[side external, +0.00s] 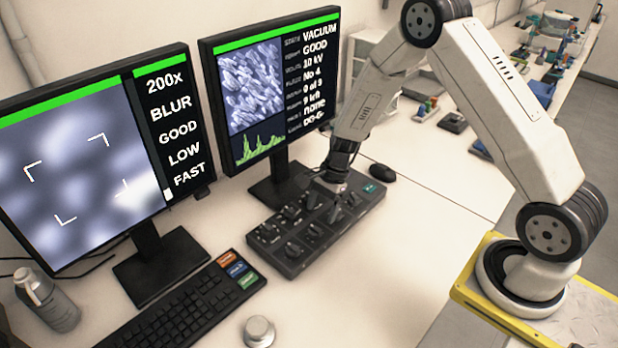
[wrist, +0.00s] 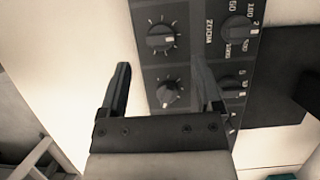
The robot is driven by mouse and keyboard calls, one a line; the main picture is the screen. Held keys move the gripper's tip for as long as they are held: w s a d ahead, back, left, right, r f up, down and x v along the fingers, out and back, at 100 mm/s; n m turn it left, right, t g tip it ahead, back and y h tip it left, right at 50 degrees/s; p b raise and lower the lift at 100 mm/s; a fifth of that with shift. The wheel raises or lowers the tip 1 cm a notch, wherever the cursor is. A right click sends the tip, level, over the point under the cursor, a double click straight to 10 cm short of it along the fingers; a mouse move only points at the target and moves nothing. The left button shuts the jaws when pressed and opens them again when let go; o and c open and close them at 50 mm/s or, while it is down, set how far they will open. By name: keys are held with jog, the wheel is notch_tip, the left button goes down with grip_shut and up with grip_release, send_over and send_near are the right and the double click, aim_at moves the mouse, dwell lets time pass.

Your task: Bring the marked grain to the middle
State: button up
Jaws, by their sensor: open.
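I cannot make out a clearly marked grain. The black knob panel (side external: 315,232) lies on the desk, with several dark knobs. My gripper (side external: 333,188) is over the panel's far part. In the wrist view my gripper (wrist: 163,85) is open, its two fingers apart, with a knob (wrist: 168,95) showing between them and another knob (wrist: 162,37) beyond.
The right monitor (side external: 270,90) stands behind the panel and reads VACUUM GOOD, 10 kV. A keyboard (side external: 185,305) with coloured keys, a round silver knob (side external: 259,331) and a bottle (side external: 47,300) are nearer. A mouse (side external: 382,173) lies behind the panel.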

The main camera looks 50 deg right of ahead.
aim_at(315, 227)
jog(key=shift+x, duration=2.8)
jog(key=shift+c, duration=0.2)
grip_shut()
